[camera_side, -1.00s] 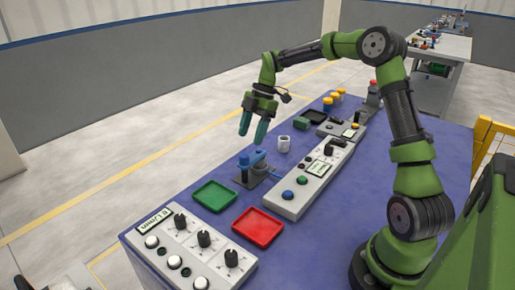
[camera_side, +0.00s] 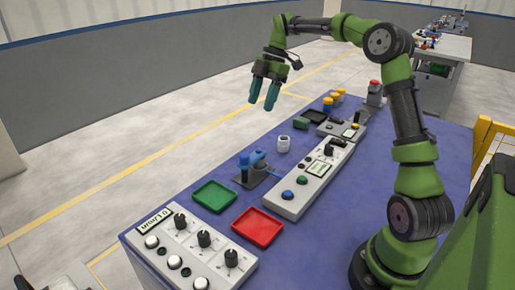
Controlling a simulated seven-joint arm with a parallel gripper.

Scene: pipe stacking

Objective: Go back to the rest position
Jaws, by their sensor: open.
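My gripper (camera_side: 263,103) hangs in the air above the far left part of the blue table (camera_side: 345,205), its two teal fingers pointing down. The fingers are apart and nothing is between them. Below it, a blue part (camera_side: 252,160) sits on a dark fixture (camera_side: 247,181) on the table. A small white cylindrical piece (camera_side: 284,144) stands behind and to the right of the fixture, clear of the gripper.
A green tray (camera_side: 214,196) and a red tray (camera_side: 257,227) lie empty near the front. A control panel with knobs (camera_side: 190,250) fills the front edge. A long grey button box (camera_side: 311,182) lies mid-table. Yellow cylinders (camera_side: 332,99) stand at the back. The air around the gripper is clear.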

